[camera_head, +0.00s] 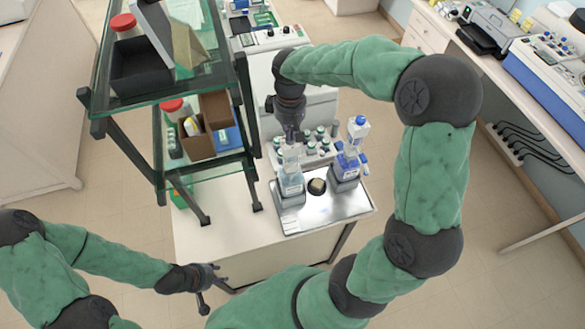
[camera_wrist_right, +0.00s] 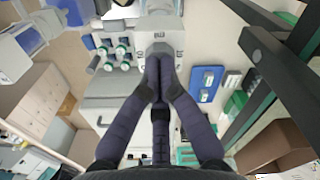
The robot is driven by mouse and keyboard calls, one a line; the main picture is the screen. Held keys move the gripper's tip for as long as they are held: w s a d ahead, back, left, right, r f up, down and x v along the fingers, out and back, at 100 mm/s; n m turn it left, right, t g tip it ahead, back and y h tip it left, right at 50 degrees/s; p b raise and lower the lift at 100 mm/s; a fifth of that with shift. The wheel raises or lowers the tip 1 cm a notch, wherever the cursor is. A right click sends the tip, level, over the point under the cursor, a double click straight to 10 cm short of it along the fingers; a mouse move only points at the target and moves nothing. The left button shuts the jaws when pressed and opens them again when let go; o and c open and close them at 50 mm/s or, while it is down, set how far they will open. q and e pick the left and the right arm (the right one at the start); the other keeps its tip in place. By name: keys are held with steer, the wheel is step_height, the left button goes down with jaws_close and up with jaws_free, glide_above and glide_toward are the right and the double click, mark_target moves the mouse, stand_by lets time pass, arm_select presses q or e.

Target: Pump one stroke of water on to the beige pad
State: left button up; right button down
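A clear pump bottle (camera_head: 291,182) stands at the left of a steel tray (camera_head: 340,207), and a pump bottle with blue parts (camera_head: 347,165) stands at its right. The labels are too small to read. The beige pad (camera_head: 317,186) lies between them, in a dark round holder. My right gripper (camera_head: 292,138) points down above the clear bottle. In the right wrist view its fingers (camera_wrist_right: 163,62) are drawn together in front of a pale, marked block; I cannot tell whether they touch the pump. My left gripper (camera_head: 212,285) is low at the front, fingers spread and empty.
A dark-framed glass shelf (camera_head: 150,105) with boxes stands close left of my right gripper. Several green-capped bottles (camera_head: 318,135) stand behind the tray.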

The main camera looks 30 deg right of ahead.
steer(key=shift+s+a+f, duration=0.1)
steer(key=shift+r+p, duration=1.05)
steer(key=shift+r, duration=0.5)
step_height(320, 180, up, 5)
steer(key=p, duration=0.3)
stand_by(0.7)
